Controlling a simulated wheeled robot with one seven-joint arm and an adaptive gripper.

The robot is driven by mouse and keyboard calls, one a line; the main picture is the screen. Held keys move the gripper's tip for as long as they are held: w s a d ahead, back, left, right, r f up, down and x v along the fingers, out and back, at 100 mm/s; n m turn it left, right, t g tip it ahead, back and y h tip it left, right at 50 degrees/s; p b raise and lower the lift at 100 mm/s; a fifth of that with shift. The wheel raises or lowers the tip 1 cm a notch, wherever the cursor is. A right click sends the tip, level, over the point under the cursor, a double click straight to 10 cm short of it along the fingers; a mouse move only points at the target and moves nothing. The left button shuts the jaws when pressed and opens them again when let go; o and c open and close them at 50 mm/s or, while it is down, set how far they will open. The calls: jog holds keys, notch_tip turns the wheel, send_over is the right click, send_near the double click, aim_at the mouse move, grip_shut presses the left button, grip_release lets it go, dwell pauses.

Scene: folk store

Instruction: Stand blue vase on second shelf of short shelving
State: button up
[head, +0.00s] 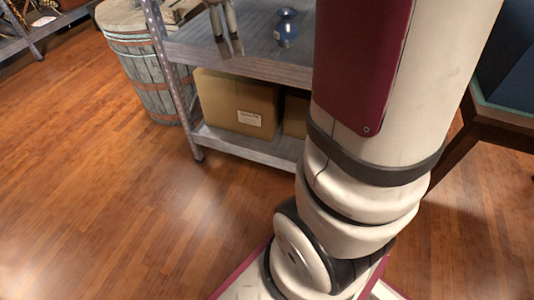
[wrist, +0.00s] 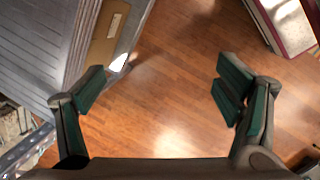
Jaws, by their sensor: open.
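The small blue vase (head: 286,28) stands upright on the grey shelf board above the bottom board of the short metal shelving (head: 240,62), in the head view. Nothing touches it. My gripper (wrist: 160,82) is open and empty in the wrist view, with its green-padded fingers wide apart over bare floor. The shelving (wrist: 35,45) lies to the left of the fingers there. The vase does not show in the wrist view. My gripper cannot be made out for sure in the head view, where my arm hides the shelving's right part.
A pale two-legged object (head: 225,30) is left of the vase, cut off by the frame's top. Cardboard boxes (head: 235,100) fill the bottom shelf. A wooden barrel (head: 150,75) stands to the left. A table (head: 505,118) is at the right. The floor at left is clear.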

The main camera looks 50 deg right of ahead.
jog(key=s+a+f+m+y, duration=0.1)
jog(key=s+a+m, duration=0.2)
jog(key=s+a, duration=0.3)
jog(key=s+a+f+m+y, duration=0.1)
jog(key=s+a+m, duration=0.2)
jog(key=s, duration=0.8)
jog(key=s+a+m, duration=0.3)
jog(key=s+a, duration=0.5)
jog(key=s, duration=0.1)
jog(key=shift+s+a+f+m+y, duration=0.35)
jog(key=shift+f+m+y, duration=0.05)
notch_tip(320, 180, up, 26)
jog(key=t+p, duration=0.3)
jog(key=p, duration=2.1)
jog(key=shift+d+t, duration=0.2)
jog(key=shift+t, duration=0.2)
